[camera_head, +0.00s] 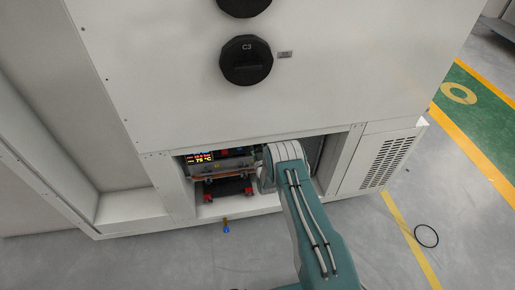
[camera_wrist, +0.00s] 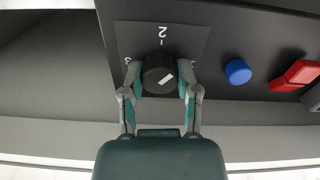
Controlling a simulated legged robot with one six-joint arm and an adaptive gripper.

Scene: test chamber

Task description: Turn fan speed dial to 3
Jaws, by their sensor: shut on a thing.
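The fan speed dial (camera_wrist: 159,75) is a round black knob with a short white mark, on a dark panel with a grey label plate (camera_wrist: 195,38). A "2" shows upside down above the knob in the wrist view. Other label marks at its left and right are mostly hidden by the fingers. The white mark slants toward the upper right, not straight at the "2". My gripper (camera_wrist: 162,77) has one finger on each side of the knob and is shut on it. In the head view my arm reaches into the low cabinet opening and hides the dial.
A blue button (camera_wrist: 238,72) and a red switch (camera_wrist: 298,74) sit right of the dial. A black ring (camera_head: 426,236) lies on the floor.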

